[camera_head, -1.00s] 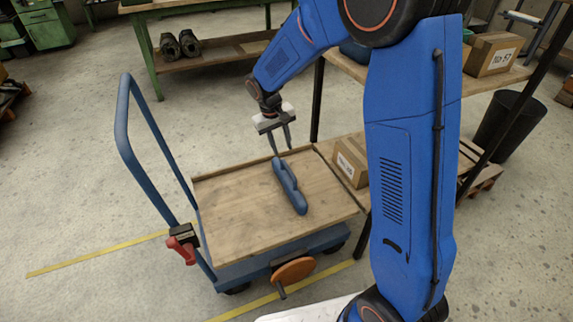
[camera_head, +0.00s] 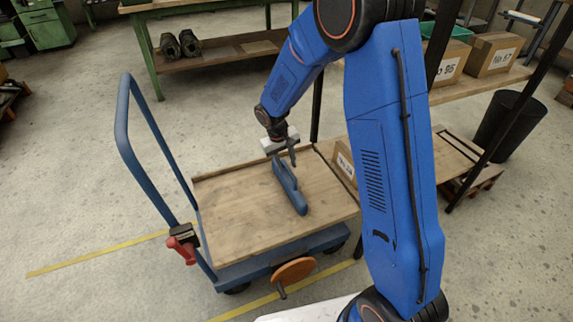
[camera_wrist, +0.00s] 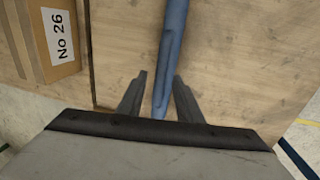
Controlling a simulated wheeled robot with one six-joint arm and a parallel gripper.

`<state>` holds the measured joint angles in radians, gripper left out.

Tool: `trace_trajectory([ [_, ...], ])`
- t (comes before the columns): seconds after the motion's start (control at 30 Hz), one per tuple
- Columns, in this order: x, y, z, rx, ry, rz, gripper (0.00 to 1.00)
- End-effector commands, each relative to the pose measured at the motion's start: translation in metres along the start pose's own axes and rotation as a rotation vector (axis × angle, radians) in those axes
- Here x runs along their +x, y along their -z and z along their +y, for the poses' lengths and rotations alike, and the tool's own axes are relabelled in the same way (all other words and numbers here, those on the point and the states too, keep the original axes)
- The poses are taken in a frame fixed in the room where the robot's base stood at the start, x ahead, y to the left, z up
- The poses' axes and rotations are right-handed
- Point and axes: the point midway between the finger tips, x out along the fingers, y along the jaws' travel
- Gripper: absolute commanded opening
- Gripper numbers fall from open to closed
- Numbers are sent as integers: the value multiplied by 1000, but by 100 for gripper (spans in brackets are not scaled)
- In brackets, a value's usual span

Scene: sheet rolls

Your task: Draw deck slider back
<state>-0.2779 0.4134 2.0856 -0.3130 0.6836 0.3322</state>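The deck slider is a blue handle-like bar (camera_head: 290,187) on the wooden deck of a blue cart (camera_head: 235,210). It also shows in the wrist view (camera_wrist: 172,45), running up the frame. My gripper (camera_head: 285,158) is at the bar's far end, pointing down. In the wrist view its two fingers (camera_wrist: 158,98) are apart, one on each side of the bar, with gaps visible between fingers and bar. The gripper is open. How deep the fingers reach beside the bar is hard to tell.
A cardboard box (camera_wrist: 52,38) labelled No 26 stands beside the deck. The cart has an upright blue push handle (camera_head: 124,120), a red lever (camera_head: 183,248) and an orange wheel (camera_head: 294,271). A shelf with boxes (camera_head: 493,54) stands at the right.

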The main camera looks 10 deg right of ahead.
Motion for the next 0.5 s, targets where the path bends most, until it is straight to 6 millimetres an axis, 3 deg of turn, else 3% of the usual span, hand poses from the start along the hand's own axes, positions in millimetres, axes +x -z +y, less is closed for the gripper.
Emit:
trace_trajectory([
  [0.03,0,0,0,0,0,0,33],
  [0.17,0,0,0,0,0,0,2],
  [0.5,-2,0,-8,-2,0,0,0],
])
